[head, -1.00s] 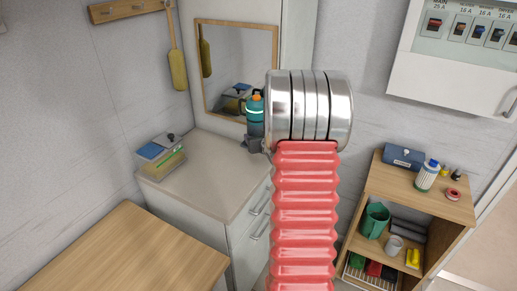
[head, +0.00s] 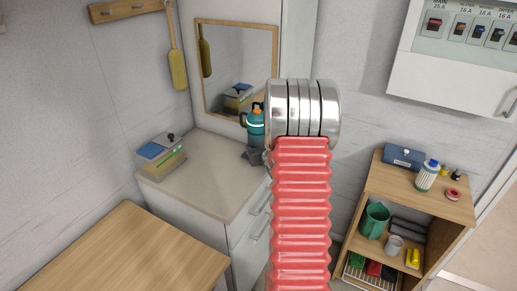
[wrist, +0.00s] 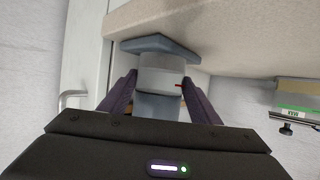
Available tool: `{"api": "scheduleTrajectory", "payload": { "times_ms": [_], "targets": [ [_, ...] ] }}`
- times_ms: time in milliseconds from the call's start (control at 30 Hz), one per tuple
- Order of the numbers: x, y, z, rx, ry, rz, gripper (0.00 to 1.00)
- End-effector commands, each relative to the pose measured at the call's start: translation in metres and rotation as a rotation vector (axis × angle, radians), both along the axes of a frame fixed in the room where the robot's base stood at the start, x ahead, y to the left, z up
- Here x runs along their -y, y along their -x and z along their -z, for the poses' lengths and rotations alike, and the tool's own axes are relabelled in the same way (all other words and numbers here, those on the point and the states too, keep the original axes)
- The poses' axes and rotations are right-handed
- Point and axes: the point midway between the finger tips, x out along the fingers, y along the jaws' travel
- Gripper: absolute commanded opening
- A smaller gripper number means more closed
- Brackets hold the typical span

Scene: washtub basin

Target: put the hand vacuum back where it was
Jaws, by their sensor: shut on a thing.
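In the wrist view my gripper (wrist: 160,80) is shut around the vacuum's pale grey cylinder (wrist: 160,72), with one dark finger on each side. Its flat blue-grey end (wrist: 160,45) points toward the worktop (wrist: 225,35). I cannot tell whether it touches the surface. My arm hides the gripper in the head view.
A lidded box (head: 160,158) stands at the left of the cabinet top (head: 215,175), whose middle is clear. A framed mirror (head: 235,40) hangs behind. A wooden table (head: 150,255) is at front left. A shelf unit (head: 440,205) with several items stands at the right.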

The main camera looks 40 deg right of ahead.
Motion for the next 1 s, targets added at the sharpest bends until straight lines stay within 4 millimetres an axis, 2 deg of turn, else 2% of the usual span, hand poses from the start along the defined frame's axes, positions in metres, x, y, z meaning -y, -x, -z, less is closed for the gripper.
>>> {"api": "scheduleTrajectory", "payload": {
  "times_ms": [367,400,633,1000],
  "targets": [
    [0.0005,-0.0008,0.0009,0.004,0.002,0.0,0.3],
    [0.0002,-0.0003,0.0021,0.001,0.0,0.0,0.59],
    [0.0001,-0.0002,0.002,0.0,0.0,0.0,0.75],
    [-0.0003,0.001,-0.0007,0.0,0.0,0.0,0.75]
  ]
}}
